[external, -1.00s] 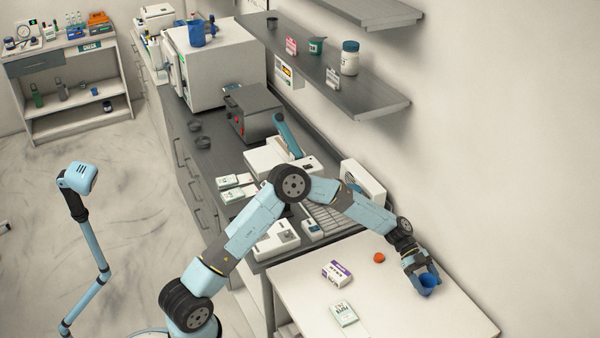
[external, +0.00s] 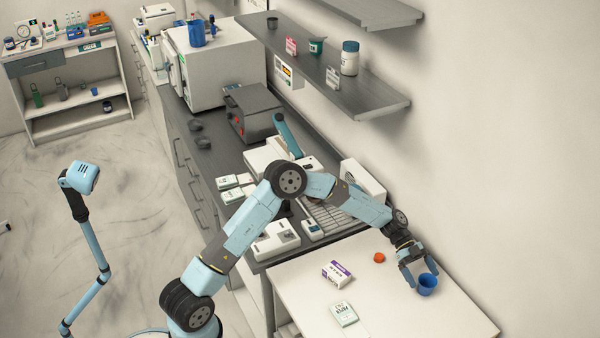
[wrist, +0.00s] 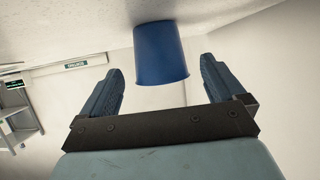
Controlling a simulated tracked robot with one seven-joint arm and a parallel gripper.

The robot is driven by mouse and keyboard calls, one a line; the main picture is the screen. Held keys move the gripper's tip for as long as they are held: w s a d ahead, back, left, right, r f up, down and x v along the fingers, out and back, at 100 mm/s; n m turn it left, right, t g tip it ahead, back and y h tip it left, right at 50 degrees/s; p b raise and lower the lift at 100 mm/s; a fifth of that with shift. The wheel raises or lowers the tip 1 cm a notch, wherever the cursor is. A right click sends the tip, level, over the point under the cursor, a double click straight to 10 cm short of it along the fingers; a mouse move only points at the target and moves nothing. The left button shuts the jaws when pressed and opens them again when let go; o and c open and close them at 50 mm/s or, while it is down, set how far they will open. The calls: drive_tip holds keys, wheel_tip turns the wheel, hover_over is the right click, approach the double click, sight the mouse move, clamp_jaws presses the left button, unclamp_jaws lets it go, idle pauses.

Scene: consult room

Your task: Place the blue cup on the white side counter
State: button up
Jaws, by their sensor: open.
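The blue cup (external: 427,285) stands upright on the white side counter (external: 450,318), towards its right side. My gripper (external: 417,276) is just left of the cup, low over the counter, with its fingers spread open. In the wrist view the blue cup (wrist: 161,54) appears beyond and between the two open fingertips of my gripper (wrist: 163,68), with clear gaps on both sides. The gripper holds nothing.
A purple and white box (external: 337,272), a pale green box (external: 344,314) and an orange-red round item (external: 379,257) lie on the same counter. The wall rises close behind it. A grey shelf (external: 375,108) hangs above the back worktop.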

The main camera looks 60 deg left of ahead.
drive_tip(key=v, duration=0.3)
drive_tip(key=shift+a+r, duration=0.1)
drive_tip(key=shift+r, duration=0.25)
drive_tip(key=shift+s+a+r, duration=0.1)
drive_tip(key=shift+a+r, duration=0.15)
drive_tip(key=shift+r, duration=0.05)
drive_tip(key=s+a+r+n+t+y, duration=0.1)
drive_tip(key=s+a+r+n+y, duration=0.15)
drive_tip(key=s+r, duration=0.45)
drive_tip(key=s+a+r+n+y, duration=0.2)
drive_tip(key=s+r+n+y, duration=0.15)
drive_tip(key=s, duration=0.65)
drive_tip(key=s+a+r+n+t+y, duration=0.1)
drive_tip(key=s+a+r+n+y, duration=0.1)
drive_tip(key=s+r+y, duration=0.5)
drive_tip(key=s+a+n+t, duration=0.1)
drive_tip(key=s+a+n, duration=0.2)
drive_tip(key=s, duration=0.6)
drive_tip(key=s+a+r+n+t, duration=0.1)
drive_tip(key=s+a+n, duration=0.2)
drive_tip(key=s, duration=0.6)
drive_tip(key=s+a+n+t, duration=0.1)
drive_tip(key=s+a+n, duration=0.2)
drive_tip(key=s, duration=0.7)
drive_tip(key=a, duration=0.2)
drive_tip(key=shift+a+r+n+t, duration=0.3)
drive_tip(key=shift+a+n, duration=0.1)
